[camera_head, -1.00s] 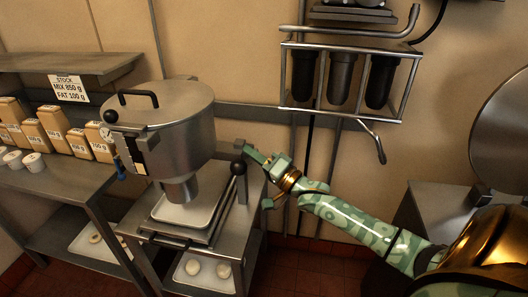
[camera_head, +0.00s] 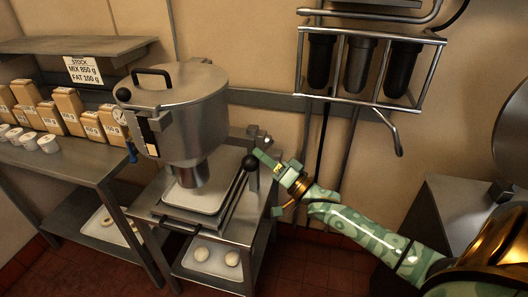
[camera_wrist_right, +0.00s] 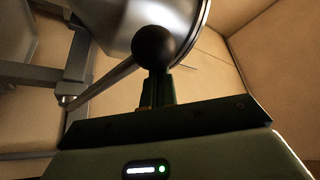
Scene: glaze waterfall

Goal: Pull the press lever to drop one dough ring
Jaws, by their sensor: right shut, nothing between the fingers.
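The dough press has a steel hopper (camera_head: 182,112) with a nozzle (camera_head: 192,175) above a white tray (camera_head: 198,198), which shows no dough ring. Its lever (camera_head: 236,192) rises at the right side and ends in a black ball knob (camera_head: 249,162). My right gripper (camera_head: 264,158) is shut and empty, just right of the knob. In the right wrist view the knob (camera_wrist_right: 153,46) sits in front of the shut fingers (camera_wrist_right: 158,90) and partly hides their tips; I cannot tell whether they touch. My left gripper is out of view.
Dough pieces lie on a lower-shelf tray (camera_head: 210,262) under the press. A left counter (camera_head: 75,165) holds several boxes and white cups. A pipe rack with dark filters (camera_head: 360,65) hangs on the wall above my right arm. A steel cabinet (camera_head: 455,215) stands at right.

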